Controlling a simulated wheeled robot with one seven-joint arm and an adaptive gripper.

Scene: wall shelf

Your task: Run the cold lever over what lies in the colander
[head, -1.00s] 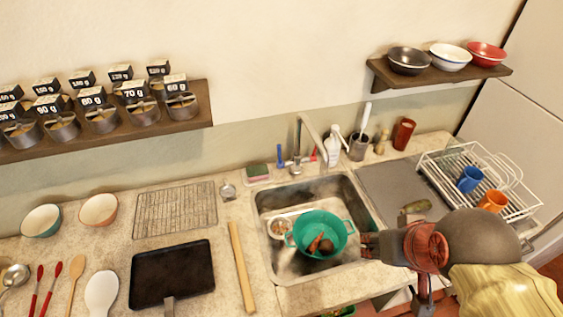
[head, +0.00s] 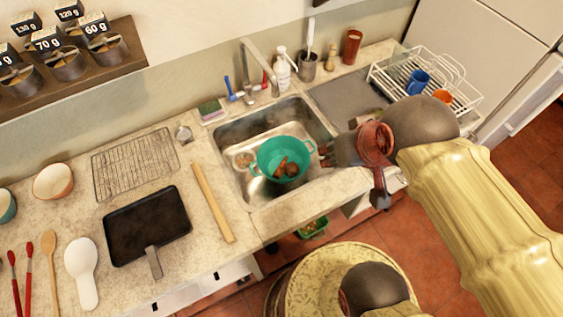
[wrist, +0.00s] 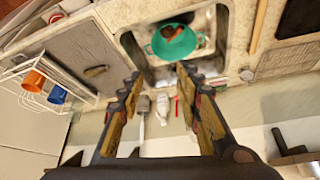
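A teal colander (head: 267,160) with two handles sits in the steel sink (head: 228,133). In it lie an orange carrot (head: 281,166) and a brown round item (head: 291,169), perhaps a potato. Behind the sink stands the tap (head: 250,62), with a blue lever (head: 230,89) to its left and a red lever (head: 270,78) to its right. My gripper (head: 325,156) is by the colander's right side, apart from the levers. The wrist view shows my gripper (wrist: 158,70) open and empty, with the colander (wrist: 170,46) beyond the fingers. I cannot tell whether they touch it.
A dish rack (head: 440,88) with blue and orange cups stands at the right. A soap bottle (head: 282,73) and a brush holder (head: 307,68) stand right of the tap. A sponge (head: 211,108) lies left of it. A wooden strip (head: 213,202) lies left of the sink.

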